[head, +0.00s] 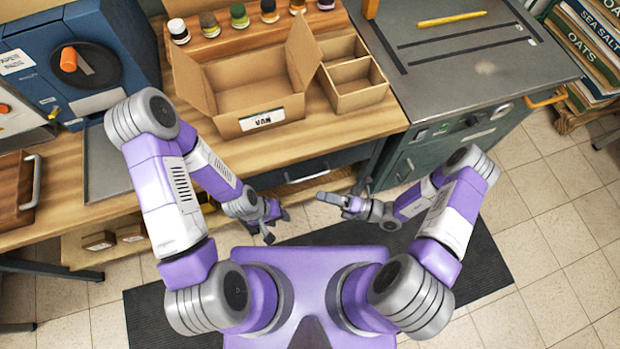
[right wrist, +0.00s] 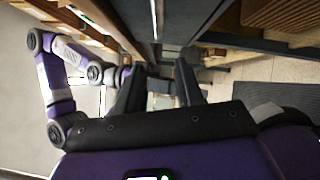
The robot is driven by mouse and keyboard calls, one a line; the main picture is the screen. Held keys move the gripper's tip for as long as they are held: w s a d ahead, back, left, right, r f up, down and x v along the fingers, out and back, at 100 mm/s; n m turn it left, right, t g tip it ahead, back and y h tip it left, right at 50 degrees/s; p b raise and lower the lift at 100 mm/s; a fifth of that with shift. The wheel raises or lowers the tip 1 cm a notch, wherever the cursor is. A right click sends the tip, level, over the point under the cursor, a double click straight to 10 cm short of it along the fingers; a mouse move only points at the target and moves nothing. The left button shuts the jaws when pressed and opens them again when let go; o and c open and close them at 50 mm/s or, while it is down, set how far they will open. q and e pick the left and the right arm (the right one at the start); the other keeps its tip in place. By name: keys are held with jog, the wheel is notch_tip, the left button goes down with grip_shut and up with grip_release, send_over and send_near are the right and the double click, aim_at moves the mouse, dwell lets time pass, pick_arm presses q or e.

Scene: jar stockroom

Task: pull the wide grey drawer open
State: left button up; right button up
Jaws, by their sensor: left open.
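The wide grey drawer (head: 343,162) is under the wooden bench top, below the open cardboard box. Its dark front shows a pale bar handle (head: 307,176), and the front looks close under the bench edge. My left gripper (head: 277,227) is open in front of the bench, below and left of the handle, apart from it. My right gripper (head: 341,194) is just below and right of the handle, pointing left. In the right wrist view its two dark fingers (right wrist: 160,88) stand apart with nothing clearly held. I cannot tell whether it touches the drawer.
A cardboard box (head: 262,121) and a divided box (head: 356,100) stand on the bench (head: 250,150). A green cabinet (head: 425,157) with a grey top and an orange handle (head: 546,99) stands at right. A dark mat (head: 470,262) lies on the tiled floor.

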aim_at(310, 176)
jog(key=w+a+m+t, duration=0.1)
jog(key=w, duration=0.1)
jog(key=w+a+m+t, duration=0.1)
jog(key=w+a, duration=0.1)
jog(key=w+a+r+m+t+b, duration=0.1)
jog(key=w, duration=0.1)
jog(key=shift+a, duration=0.35)
jog(key=shift+c, duration=0.3)
grip_shut()
